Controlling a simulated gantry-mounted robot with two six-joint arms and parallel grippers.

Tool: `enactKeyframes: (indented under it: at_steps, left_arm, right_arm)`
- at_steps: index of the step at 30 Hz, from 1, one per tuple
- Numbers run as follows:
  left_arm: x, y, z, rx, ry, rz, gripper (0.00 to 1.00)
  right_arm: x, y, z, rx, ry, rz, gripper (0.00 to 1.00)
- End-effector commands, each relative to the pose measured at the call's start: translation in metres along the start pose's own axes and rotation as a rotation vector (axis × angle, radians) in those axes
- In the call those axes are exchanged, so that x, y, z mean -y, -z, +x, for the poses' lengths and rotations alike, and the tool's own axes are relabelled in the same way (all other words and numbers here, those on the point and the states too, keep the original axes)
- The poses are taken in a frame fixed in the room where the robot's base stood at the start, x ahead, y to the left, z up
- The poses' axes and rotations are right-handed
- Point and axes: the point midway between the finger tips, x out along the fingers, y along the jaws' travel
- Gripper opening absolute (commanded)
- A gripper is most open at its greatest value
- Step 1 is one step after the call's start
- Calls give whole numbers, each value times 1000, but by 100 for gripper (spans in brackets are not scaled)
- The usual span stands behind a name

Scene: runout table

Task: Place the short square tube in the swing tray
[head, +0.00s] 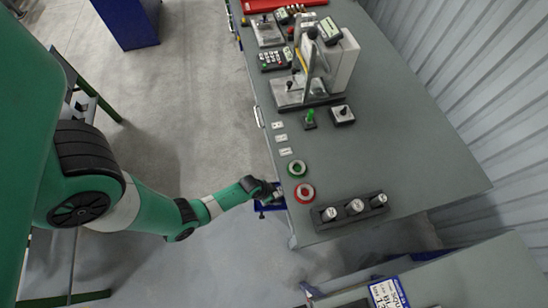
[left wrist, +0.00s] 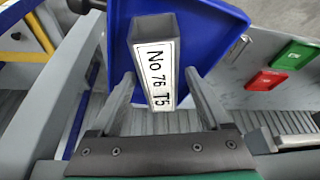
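The short square tube (left wrist: 155,60) is grey and hollow, with a white label reading "No 76 T5", in the left wrist view. It is over the blue swing tray (left wrist: 215,30); I cannot tell whether it rests on it. My left gripper (left wrist: 160,73) has a finger on each side of the tube, with a narrow gap at both sides, so it looks open around it. In the head view the left gripper (head: 274,193) is at the table's left edge, above the blue tray (head: 261,208), which is mostly hidden. My right gripper is not in view.
The grey table (head: 400,150) holds red (head: 304,193) and green (head: 297,168) rings, a dark block with several round pieces (head: 355,206), and a machine (head: 335,60). The left wrist view shows green (left wrist: 297,53) and red (left wrist: 265,80) plates. The table's right part is clear.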

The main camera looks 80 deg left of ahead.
Motion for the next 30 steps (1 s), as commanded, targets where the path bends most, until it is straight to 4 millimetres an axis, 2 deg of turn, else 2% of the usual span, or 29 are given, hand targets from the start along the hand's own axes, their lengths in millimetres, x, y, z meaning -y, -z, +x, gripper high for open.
enactKeyframes:
  at_steps: [7, 10, 24, 30]
  left_arm:
    - [0, 1, -1, 0, 0, 0, 80]
    - [0, 2, -10, -1, 0, 0, 80]
    - [0, 3, -114, 0, 0, -1, 80]
    - [0, 1, -124, 0, 0, 0, 80]
  right_arm:
    - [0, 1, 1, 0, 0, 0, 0]
    - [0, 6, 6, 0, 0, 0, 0]
    - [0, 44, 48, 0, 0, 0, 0]
    - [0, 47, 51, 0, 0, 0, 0]
